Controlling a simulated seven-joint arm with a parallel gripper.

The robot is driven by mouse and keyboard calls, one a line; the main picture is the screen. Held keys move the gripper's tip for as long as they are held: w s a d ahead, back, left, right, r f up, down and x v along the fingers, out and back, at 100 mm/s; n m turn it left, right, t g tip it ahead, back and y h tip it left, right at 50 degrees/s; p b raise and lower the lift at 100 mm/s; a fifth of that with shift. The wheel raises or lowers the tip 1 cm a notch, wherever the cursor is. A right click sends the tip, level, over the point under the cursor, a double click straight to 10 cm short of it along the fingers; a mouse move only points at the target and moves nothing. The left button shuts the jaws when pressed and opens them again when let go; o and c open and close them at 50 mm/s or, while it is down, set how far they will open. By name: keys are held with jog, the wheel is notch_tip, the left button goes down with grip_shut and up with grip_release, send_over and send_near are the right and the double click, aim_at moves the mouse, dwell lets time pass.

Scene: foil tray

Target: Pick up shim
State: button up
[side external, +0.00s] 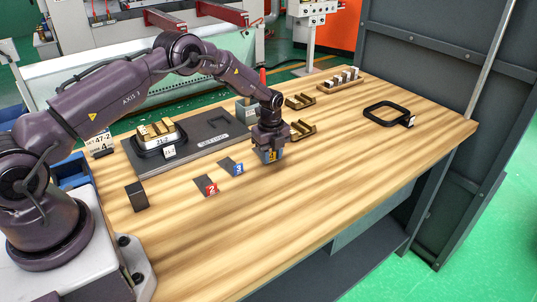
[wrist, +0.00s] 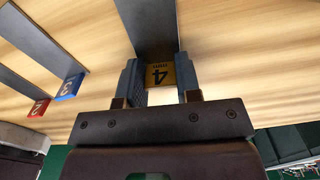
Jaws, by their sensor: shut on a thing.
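A dark grey shim (wrist: 148,25) with a yellow "4 mm" tag sits between the fingers of my gripper (wrist: 160,78) in the wrist view. My gripper is shut on this shim at its tagged end. How far the shim is above the wood is hard to tell. Two more dark shims lie on the table to the left, one with a red "2" tag (side external: 211,189) and one with a blue "3" tag (side external: 238,169).
A dark mat (side external: 195,158) bears a black tray (side external: 148,160) with brass-coloured parts. A black ring frame (side external: 369,116) lies at right. The table's (side external: 340,175) front right is clear.

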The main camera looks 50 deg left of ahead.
jog(key=shift+r, duration=0.5)
notch_tip(320, 180, up, 3)
jog(key=shift+s+f, duration=0.1)
jog(key=shift+f, duration=0.05)
jog(key=s+d+r, duration=0.3)
jog(key=s+r, duration=1)
jog(key=r, duration=0.3)
jog(key=shift+s+d+r, duration=0.15)
jog(key=shift+d, duration=0.05)
jog(key=shift+a, duration=0.1)
